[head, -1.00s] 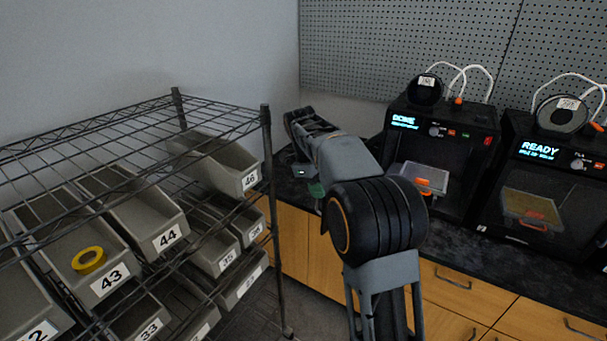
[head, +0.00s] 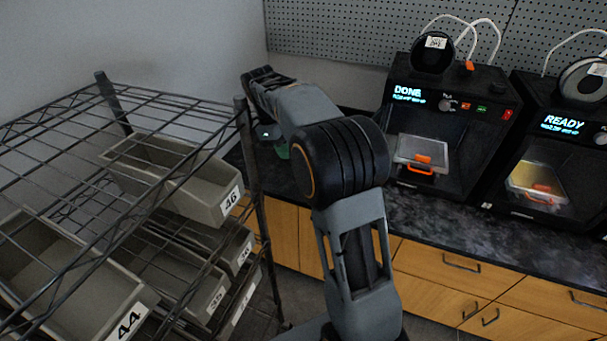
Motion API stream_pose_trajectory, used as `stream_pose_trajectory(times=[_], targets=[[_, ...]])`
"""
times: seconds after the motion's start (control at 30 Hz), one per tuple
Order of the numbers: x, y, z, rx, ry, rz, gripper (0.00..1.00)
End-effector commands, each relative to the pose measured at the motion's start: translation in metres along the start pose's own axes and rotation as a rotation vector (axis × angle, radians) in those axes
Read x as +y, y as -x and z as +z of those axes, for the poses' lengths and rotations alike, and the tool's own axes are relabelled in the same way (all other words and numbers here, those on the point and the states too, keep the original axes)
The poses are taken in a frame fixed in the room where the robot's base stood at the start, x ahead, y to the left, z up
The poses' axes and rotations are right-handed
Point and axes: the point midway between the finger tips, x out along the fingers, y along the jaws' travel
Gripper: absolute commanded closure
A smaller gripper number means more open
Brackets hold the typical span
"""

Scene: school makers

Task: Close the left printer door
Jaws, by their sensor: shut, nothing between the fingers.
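The left printer (head: 452,125) is a black box on the dark counter, with a lit "DONE" display. My gripper (head: 264,78) is at the far end of my arm, at upper left, shut and empty. It is well left of the left printer, apart from it, near the shelf's right post.
The right printer (head: 560,150) shows "READY" and stands close beside the left one. A wire shelf (head: 75,165) with grey bins (head: 175,175) fills the left side. The counter (head: 450,222) is clear in front of the printers. Wooden drawers (head: 440,270) are below.

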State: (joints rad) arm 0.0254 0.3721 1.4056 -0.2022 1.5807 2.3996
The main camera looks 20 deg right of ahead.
Motion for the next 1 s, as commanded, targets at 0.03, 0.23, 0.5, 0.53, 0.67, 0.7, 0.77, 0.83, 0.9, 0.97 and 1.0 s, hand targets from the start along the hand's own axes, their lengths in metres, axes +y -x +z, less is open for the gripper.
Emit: stream_pose_trajectory(times=[0.03, 0.23, 0.5, 0.53, 0.67, 0.7, 0.77, 0.83, 0.9, 0.97, 1.0], targets=[[0.0, -0.009, -0.001, 0.002, -0.001, 0.002, 1.0], [-0.001, -0.048, -0.003, 0.003, -0.004, 0.004, 1.0], [-0.002, -0.083, -0.016, 0.001, -0.008, 0.002, 1.0], [-0.002, -0.085, -0.019, 0.0, -0.008, 0.002, 1.0], [-0.002, -0.091, -0.029, 0.001, -0.008, 0.003, 1.0], [-0.002, -0.093, -0.032, 0.0, -0.008, 0.002, 1.0], [-0.002, -0.095, -0.034, -0.001, -0.007, 0.001, 1.0], [-0.002, -0.096, -0.036, 0.0, -0.007, 0.002, 1.0], [-0.002, -0.097, -0.037, 0.0, -0.006, 0.001, 1.0], [-0.002, -0.097, -0.038, 0.0, -0.006, 0.001, 1.0], [-0.002, -0.098, -0.038, -0.001, -0.006, 0.001, 1.0]])
